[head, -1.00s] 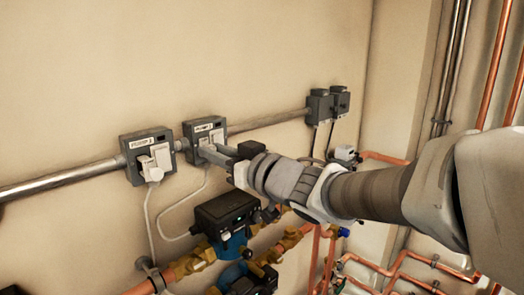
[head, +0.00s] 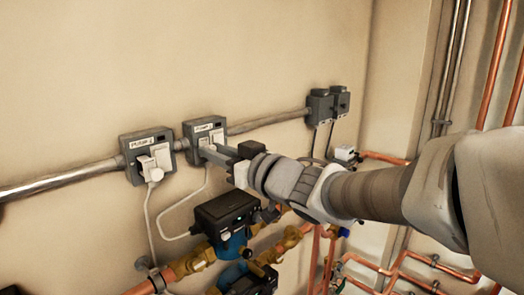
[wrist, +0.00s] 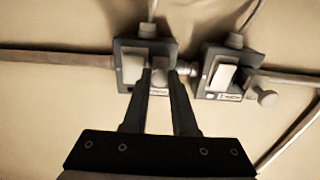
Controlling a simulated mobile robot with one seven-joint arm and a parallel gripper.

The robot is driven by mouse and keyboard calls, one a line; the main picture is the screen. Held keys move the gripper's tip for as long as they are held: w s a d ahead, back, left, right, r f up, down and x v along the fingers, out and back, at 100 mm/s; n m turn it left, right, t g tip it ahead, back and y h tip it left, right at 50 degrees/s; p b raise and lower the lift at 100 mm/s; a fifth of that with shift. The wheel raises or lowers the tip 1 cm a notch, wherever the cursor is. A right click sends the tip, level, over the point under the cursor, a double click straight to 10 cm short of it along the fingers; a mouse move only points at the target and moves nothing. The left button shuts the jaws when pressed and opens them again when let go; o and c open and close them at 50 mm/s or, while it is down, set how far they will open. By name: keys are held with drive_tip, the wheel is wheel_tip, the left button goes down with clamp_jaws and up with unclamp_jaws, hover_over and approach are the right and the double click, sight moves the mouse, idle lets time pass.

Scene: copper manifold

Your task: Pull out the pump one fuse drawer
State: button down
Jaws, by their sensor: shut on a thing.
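Two grey fused switch boxes with white fronts hang on the wall. My gripper (head: 208,151) is at the right-hand box (head: 190,153) in the head view, whose small label seems to read pump 1. In the wrist view, turned over, this box (wrist: 122,47) is on the left. There my gripper (wrist: 161,76) has its two fingers closed around the round knob of the fuse drawer (wrist: 159,78). The fingers hide part of the drawer; how far out it sits is hard to tell. The other box (head: 128,161) has its white drawer standing out from the front.
A metal conduit (head: 60,180) runs between the boxes along the wall. A pump (head: 228,212) with a dark head and copper pipes lies below my gripper. Thin grey cables hang from the boxes. Two smaller grey boxes (head: 320,107) are farther right.

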drive_tip(key=p+v, duration=0.1)
drive_tip(key=v, duration=0.2)
drive_tip(key=shift+d, duration=0.1)
drive_tip(key=c, duration=0.7)
unclamp_jaws()
drive_tip(key=shift+s, duration=0.1)
drive_tip(key=v, duration=1.7)
drive_tip(key=shift+s+d+p, duration=0.15)
drive_tip(key=shift+d+p, duration=0.05)
drive_tip(key=shift+p, duration=0.2)
